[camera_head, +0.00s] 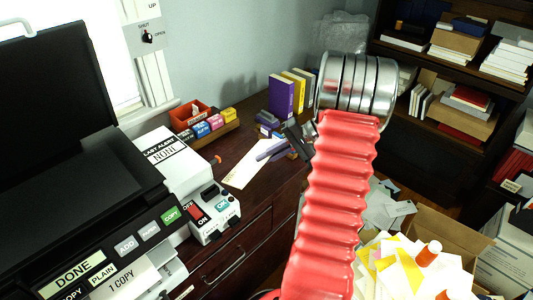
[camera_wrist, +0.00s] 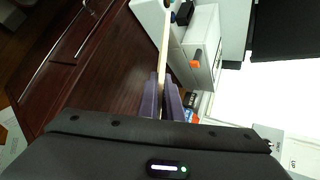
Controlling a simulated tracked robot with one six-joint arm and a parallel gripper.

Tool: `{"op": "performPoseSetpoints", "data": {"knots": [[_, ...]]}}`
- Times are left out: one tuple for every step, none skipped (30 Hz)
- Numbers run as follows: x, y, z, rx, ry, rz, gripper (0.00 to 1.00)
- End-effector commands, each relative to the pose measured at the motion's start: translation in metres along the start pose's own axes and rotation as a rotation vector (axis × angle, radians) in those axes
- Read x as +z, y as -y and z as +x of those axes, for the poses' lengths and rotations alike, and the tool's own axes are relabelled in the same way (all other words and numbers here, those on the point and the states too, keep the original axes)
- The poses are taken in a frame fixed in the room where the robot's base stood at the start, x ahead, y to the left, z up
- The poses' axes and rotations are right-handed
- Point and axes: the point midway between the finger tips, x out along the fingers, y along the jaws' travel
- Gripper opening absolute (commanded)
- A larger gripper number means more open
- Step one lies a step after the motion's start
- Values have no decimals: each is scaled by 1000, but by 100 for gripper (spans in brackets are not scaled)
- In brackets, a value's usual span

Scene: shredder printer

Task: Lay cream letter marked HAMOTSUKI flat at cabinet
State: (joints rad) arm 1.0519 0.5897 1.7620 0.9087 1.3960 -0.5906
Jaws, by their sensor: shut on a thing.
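My gripper (camera_head: 268,153) reaches over the dark wood cabinet (camera_head: 217,152) with its purple fingers shut on a cream letter (camera_head: 243,168). The letter extends toward the lower left from the fingers in the head view. In the wrist view the letter (camera_wrist: 165,50) shows as a thin pale edge, so I see it nearly side-on between the fingers (camera_wrist: 161,95). I cannot read its mark, and I cannot tell whether it touches the cabinet top. My red arm hides part of the cabinet's right side.
A black printer (camera_head: 90,170), a white box labelled LAST ALERT (camera_head: 165,155) and a switch box (camera_head: 211,212) stand left of the letter. Behind are a red tray (camera_head: 190,115), coloured blocks (camera_head: 210,125) and upright books (camera_head: 285,95). A paper-filled carton (camera_head: 450,230) stands right.

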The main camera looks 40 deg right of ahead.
Motion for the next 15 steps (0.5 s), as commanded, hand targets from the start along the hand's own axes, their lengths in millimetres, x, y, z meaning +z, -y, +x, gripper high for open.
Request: {"op": "performPoseSetpoints", "data": {"knots": [[-1, -3, 2, -1, 1, 2, 0], [-1, -5, 3, -1, 1, 2, 0], [-2, -7, 4, -1, 0, 1, 0], [-2, -8, 5, -1, 0, 1, 0], [-2, -10, 6, -1, 0, 1, 0], [-3, -12, 7, 0, -1, 1, 0], [-3, -13, 8, 0, -1, 1, 0], [-4, -15, 9, -1, -1, 1, 0], [-4, -16, 10, -1, -1, 2, 0], [-4, -18, 11, -1, -1, 2, 0], [-5, -19, 12, -1, -1, 2, 0], [-5, -20, 12, -1, -2, 3, 0], [-5, -20, 13, -1, -2, 2, 0], [-5, -21, 13, -1, -2, 2, 0], [-5, -22, 14, -1, -2, 2, 0]]}}
